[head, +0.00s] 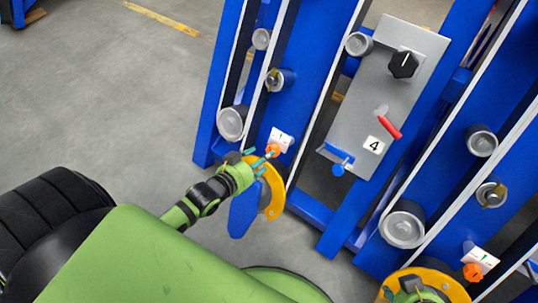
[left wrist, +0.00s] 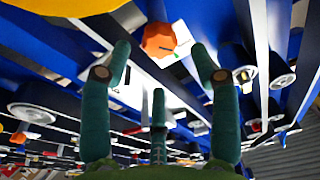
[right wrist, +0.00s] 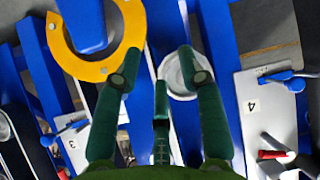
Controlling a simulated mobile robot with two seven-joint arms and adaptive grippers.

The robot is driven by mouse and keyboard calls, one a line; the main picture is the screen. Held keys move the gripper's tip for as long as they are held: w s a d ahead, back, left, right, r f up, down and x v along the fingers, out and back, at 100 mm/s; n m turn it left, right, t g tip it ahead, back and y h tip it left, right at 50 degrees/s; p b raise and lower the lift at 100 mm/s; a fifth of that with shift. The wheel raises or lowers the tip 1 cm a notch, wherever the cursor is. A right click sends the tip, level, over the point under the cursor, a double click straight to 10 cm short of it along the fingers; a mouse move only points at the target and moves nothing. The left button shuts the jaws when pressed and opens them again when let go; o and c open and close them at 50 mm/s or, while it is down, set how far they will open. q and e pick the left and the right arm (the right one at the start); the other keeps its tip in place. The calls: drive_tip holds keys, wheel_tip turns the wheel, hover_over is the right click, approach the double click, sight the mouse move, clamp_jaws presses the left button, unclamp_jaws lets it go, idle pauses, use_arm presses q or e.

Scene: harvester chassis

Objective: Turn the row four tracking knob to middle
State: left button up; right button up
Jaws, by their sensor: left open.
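A small orange knob (head: 273,150) sits on a white plate (head: 283,138) on a blue beam, left of the grey panel marked 4 (head: 374,147). My left gripper (head: 263,160) is at this knob, its fingers apart. In the left wrist view the orange knob (left wrist: 159,40) shows just beyond and between the spread fingertips (left wrist: 163,57); I cannot tell whether they touch it. A second orange knob (head: 473,271) sits on another white plate at lower right. My right gripper (right wrist: 158,60) has spread fingers in front of a blue beam and a round silver part (right wrist: 178,75).
The panel marked 4 carries a black knob (head: 404,64), a red lever (head: 389,124) and a blue handle (head: 338,169). Yellow rings (head: 268,200) and round silver parts (head: 231,123) stand out from the beams. Open grey floor (head: 110,100) lies at left.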

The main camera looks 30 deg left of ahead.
sight(275, 147)
use_arm(q)
drive_tip(key=b+x, duration=0.1)
drive_tip(key=x, duration=0.3)
drive_tip(key=shift+w+f, duration=0.25)
drive_tip(key=shift+w, duration=0.05)
drive_tip(key=shift+w+d, duration=0.1)
drive_tip(key=shift+w, duration=0.05)
use_arm(e)
drive_tip(key=w+a+r+t+y, duration=0.1)
drive_tip(key=w+a+r+t, duration=0.3)
drive_tip(key=w, duration=0.5)
wheel_tip(275, 147, up, 2)
drive_tip(key=shift+w+r+n+t+y, duration=0.15)
drive_tip(key=shift+r+n+t+y, duration=0.2)
drive_tip(key=shift+t, duration=0.85)
drive_tip(key=shift+f, duration=0.1)
use_arm(q)
drive_tip(key=c, duration=1.1)
